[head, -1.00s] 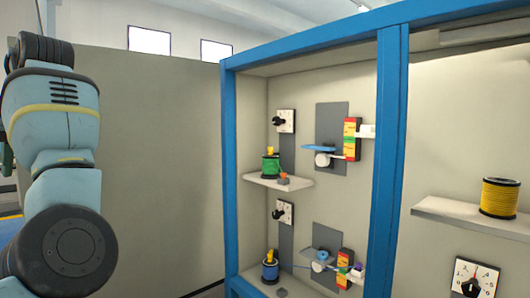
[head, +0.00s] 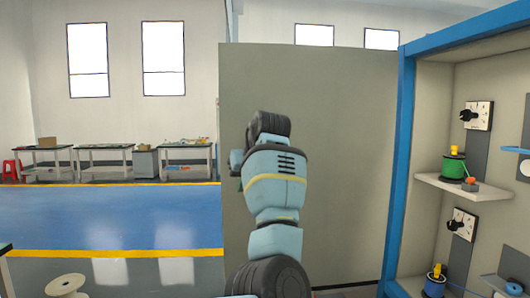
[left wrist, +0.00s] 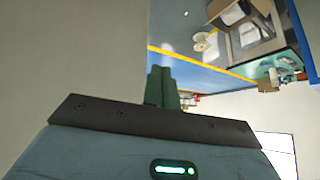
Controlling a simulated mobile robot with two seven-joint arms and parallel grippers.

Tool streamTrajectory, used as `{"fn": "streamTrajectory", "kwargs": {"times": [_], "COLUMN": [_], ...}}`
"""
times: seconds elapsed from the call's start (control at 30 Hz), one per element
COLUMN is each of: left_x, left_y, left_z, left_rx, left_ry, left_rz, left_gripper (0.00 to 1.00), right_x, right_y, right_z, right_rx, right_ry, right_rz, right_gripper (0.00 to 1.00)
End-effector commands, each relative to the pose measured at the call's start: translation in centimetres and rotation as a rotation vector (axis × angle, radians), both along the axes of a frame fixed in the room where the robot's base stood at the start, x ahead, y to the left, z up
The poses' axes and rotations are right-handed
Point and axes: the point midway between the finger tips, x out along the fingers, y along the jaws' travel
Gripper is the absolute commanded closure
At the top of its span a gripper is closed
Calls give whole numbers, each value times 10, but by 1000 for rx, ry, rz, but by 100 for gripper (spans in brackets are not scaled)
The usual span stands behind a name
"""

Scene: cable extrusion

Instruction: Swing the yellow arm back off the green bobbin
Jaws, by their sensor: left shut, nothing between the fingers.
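The green bobbin (head: 453,168) stands on a small shelf inside the blue-framed cabinet at the right of the head view. A small yellow piece (head: 454,151), seemingly the yellow arm, shows at the bobbin's top; its exact pose is too small to tell. My left gripper's green fingers (left wrist: 162,88) show shut and empty in the left wrist view, well away from the bobbin. In the head view my left arm stands raised in the middle and mostly hides its gripper. My right gripper is not in view.
The shelf (head: 440,187) also holds a small red-and-grey part (head: 470,184). A blue bobbin (head: 434,287) sits lower down. The blue cabinet post (head: 398,180) stands between my left arm and the bobbins. A grey partition (head: 345,130) is behind the arm. Open floor lies left.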

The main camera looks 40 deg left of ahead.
Motion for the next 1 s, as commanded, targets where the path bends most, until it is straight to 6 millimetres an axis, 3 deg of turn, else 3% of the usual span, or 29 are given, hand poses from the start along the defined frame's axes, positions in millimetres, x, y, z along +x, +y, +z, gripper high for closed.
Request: {"fn": "streamTrajectory", "kwargs": {"times": [0.03, 0.3, 0.57, 0.77, 1.0], "left_x": [8, 33, 28, 1, -60], "left_y": [6, 16, 0, -30, -84], "left_z": [-30, -156, -278, -369, -468], "left_rx": [39, 230, 364, 413, 396], "left_ry": [17, 46, 60, 52, 16], "left_rz": [-21, -194, -422, -623, -871], "left_gripper": [100, 100, 100, 100, 100], "right_x": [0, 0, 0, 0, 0], "right_y": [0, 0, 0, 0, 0], "right_z": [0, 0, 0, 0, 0], "right_rx": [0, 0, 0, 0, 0], "right_ry": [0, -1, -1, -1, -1], "right_rz": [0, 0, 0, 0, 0], "right_gripper": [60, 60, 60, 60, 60]}}
